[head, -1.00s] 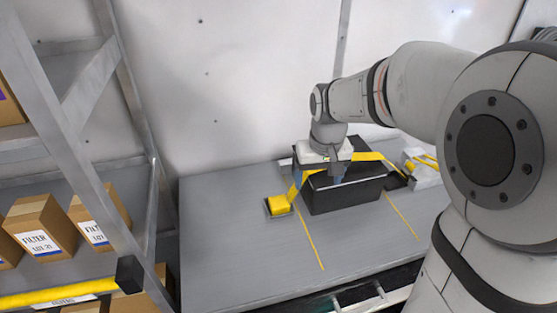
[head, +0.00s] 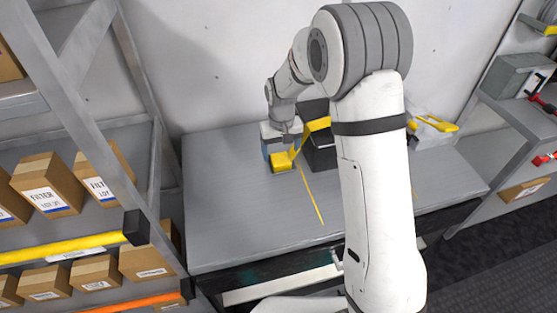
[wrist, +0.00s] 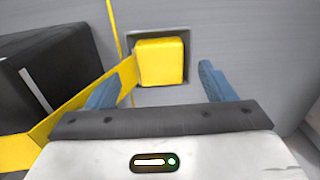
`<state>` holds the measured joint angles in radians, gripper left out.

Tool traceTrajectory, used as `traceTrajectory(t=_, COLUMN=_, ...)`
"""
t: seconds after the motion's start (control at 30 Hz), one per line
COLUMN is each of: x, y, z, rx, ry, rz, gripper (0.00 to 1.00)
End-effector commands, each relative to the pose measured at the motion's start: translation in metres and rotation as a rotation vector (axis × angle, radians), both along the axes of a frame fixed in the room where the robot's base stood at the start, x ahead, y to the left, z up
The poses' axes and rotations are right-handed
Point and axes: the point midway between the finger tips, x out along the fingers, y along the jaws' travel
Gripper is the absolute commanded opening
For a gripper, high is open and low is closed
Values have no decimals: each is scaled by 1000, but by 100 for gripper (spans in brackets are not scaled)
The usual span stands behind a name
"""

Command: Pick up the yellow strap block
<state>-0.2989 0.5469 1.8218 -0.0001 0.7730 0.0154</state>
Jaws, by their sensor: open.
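The yellow strap block (wrist: 160,62) sits on a small grey square plate (wrist: 174,33) on the bench, with a yellow strap (wrist: 95,97) running from it toward the black case (wrist: 50,75). In the head view the block (head: 283,163) is at the bench's left part, beside the case (head: 322,155). My gripper (wrist: 156,85) is open, its two blue fingers spread wide, with the block ahead between them in the wrist view. The strap passes by the left finger; I cannot tell whether they touch. In the head view my gripper (head: 280,150) is right at the block, partly hiding the plate.
The grey bench (head: 240,225) is clear at its front left. A shelf rack with filter boxes (head: 45,185) stands at the left. A pale item with yellow handles (head: 432,126) lies at the bench's right. A wall (head: 225,60) rises behind.

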Motion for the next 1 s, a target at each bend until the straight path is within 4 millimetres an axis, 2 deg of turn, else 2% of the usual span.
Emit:
traceTrajectory(t=0.1, x=-1, y=1, z=-16, rx=-1, ry=3, rz=-1, gripper=76)
traceTrajectory(t=0.2, x=0, y=0, z=-24, rx=0, ry=1, rz=-1, gripper=76)
traceTrajectory(t=0.43, x=0, y=0, z=-26, rx=0, ry=0, rz=-2, gripper=76)
traceTrajectory(t=1.0, x=0, y=-1, z=-25, rx=0, ry=0, rz=-3, gripper=31)
